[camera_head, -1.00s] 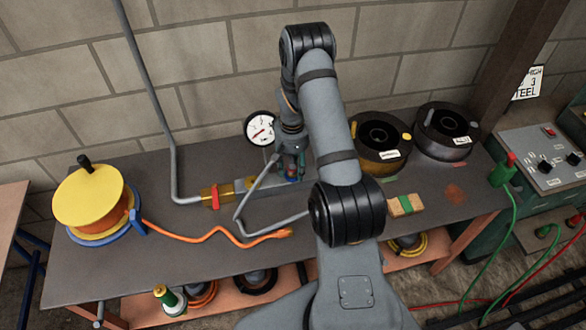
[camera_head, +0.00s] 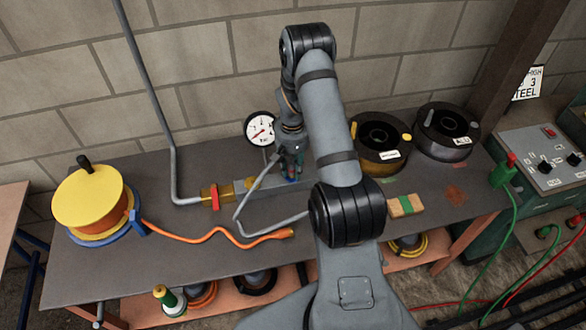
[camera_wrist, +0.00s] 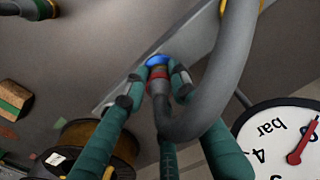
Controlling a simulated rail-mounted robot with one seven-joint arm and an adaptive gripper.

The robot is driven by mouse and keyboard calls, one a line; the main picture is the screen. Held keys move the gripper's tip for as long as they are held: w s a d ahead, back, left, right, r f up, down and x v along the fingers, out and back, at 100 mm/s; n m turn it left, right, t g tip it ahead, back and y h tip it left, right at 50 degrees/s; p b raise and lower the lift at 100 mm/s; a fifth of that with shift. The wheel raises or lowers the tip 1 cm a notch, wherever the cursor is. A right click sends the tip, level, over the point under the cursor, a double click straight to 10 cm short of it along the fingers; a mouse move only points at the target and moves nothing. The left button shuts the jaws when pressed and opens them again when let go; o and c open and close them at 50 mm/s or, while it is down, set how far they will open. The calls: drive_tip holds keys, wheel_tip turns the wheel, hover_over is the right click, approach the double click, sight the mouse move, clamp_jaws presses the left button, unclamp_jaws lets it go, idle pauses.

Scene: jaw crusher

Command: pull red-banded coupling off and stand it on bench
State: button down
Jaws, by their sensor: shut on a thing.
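The red-banded coupling (camera_wrist: 157,84) is at the centre of the wrist view, at the end of a thick grey hose (camera_wrist: 207,90). My gripper (camera_wrist: 158,78) has its green fingers on both sides of the coupling and is shut on it. A blue ring (camera_wrist: 157,60) sits right at the coupling's far end; I cannot tell whether the two are still joined. In the head view my gripper (camera_head: 291,172) points down over the back of the bench (camera_head: 345,225), beside the grey manifold bar, and its fingers mostly hide the coupling.
A pressure gauge (camera_head: 260,128) stands close behind my gripper. A brass valve with a red handle (camera_head: 215,197) is to the left. Two cable spools (camera_head: 380,140) stand to the right. An orange cable (camera_head: 205,238) and a wooden block (camera_head: 405,205) lie on the bench; its front right is clear.

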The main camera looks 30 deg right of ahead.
sight(292, 162)
drive_tip(key=c, duration=1)
unclamp_jaws()
wheel_tip(292, 162, up, 12)
idle(0.3)
drive_tip(key=shift+c, duration=0.2)
